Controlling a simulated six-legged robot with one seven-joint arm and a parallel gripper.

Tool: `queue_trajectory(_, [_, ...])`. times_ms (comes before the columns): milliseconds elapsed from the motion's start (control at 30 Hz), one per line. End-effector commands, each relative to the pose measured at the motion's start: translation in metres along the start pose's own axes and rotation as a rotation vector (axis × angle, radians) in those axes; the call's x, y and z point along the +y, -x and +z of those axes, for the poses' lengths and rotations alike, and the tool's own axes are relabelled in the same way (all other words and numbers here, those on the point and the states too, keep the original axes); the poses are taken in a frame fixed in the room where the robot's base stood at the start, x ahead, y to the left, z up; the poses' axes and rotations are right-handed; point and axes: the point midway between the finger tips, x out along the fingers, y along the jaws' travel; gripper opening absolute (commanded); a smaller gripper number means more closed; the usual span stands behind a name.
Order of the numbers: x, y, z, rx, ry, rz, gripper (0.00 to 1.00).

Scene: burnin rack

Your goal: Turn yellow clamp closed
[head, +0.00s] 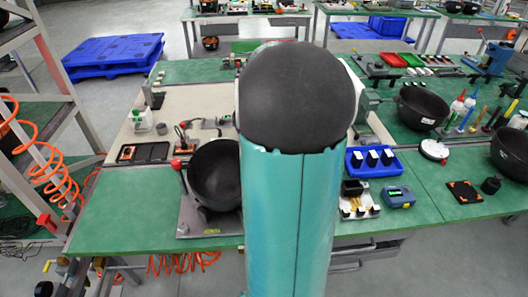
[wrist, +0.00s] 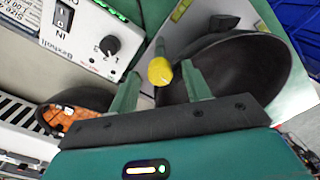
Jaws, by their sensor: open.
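A yellow ball knob (wrist: 160,72) shows in the wrist view, on what looks like the yellow clamp's lever. A smaller yellow piece (wrist: 181,10) lies beyond it on a pale plate. My gripper (wrist: 160,88) is open, its two green fingers on either side of the yellow knob in the picture. I cannot tell whether either finger touches it. The clamp's lower parts are hidden or unclear. In the head view my arm covers the middle of the bench, and I cannot make out the yellow clamp or my gripper.
In the wrist view, a white box with a black dial (wrist: 111,45) is at upper left. A dark bowl (wrist: 245,68) is close by the right finger. In the head view, a red-knobbed lever (head: 176,164) stands beside a black bowl (head: 214,176) on the green bench (head: 130,205).

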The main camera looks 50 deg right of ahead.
Motion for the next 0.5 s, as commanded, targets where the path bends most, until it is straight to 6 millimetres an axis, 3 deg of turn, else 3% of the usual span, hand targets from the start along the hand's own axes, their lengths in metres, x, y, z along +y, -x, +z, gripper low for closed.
queue_trajectory(267, [0.001,0.022,0.000,0.002,0.000,0.003,0.48])
queue_trajectory(500, [0.001,0.074,-0.001,0.003,0.001,0.005,0.48])
